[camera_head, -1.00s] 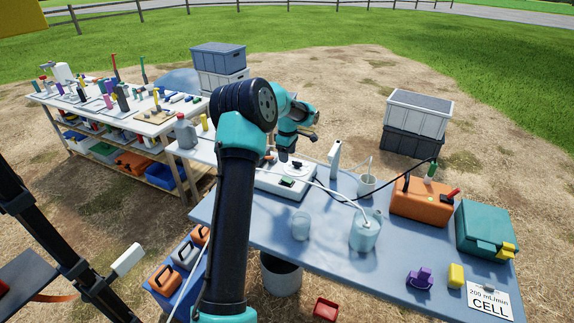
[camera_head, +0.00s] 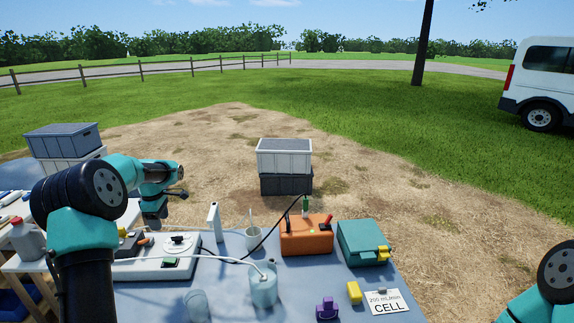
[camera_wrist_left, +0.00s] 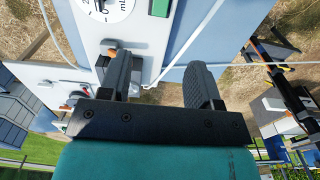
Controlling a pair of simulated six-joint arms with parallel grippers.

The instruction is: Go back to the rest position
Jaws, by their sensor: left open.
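My left gripper (camera_head: 153,221) hangs above the back of the white control box (camera_head: 140,270) on the blue table (camera_head: 225,303). In the left wrist view my left gripper (camera_wrist_left: 160,65) shows its two dark fingers well apart, with nothing held between them. The white box (camera_wrist_left: 62,22) shows beyond the fingers, with a dial and a green button. Part of my right arm (camera_head: 556,275) shows at the lower right of the head view; its gripper is out of the picture.
The table holds a clear jug (camera_head: 263,287), an orange case (camera_head: 306,238), a teal case (camera_head: 360,240), a purple piece (camera_head: 327,309), a yellow block (camera_head: 354,292) and a CELL card (camera_head: 386,301). A white tube (camera_head: 225,258) runs from the box to the jug. Stacked crates (camera_head: 284,160) stand behind.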

